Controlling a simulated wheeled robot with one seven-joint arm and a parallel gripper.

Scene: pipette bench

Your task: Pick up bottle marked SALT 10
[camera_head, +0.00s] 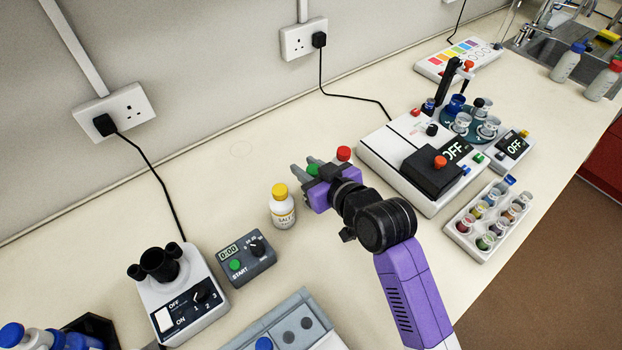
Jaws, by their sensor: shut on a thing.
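A white bottle with a yellow cap (283,207) stands upright on the bench, left of my gripper. Its label reads SALT; the smaller text below is too small to read. My gripper (310,172) has its grey fingers shut on a green-capped thing (313,170), whose body is mostly hidden by the fingers and the purple gripper housing. A red-capped thing (343,154) shows just behind the gripper, mostly hidden. The yellow-capped bottle is apart from the fingers.
A timer (245,258) and a vortex-like device (182,295) stand at the front left. A white instrument with an OFF display (390,150) is right of my gripper. A rack of small jars (465,245) stands further right. Bench behind the yellow-capped bottle is clear.

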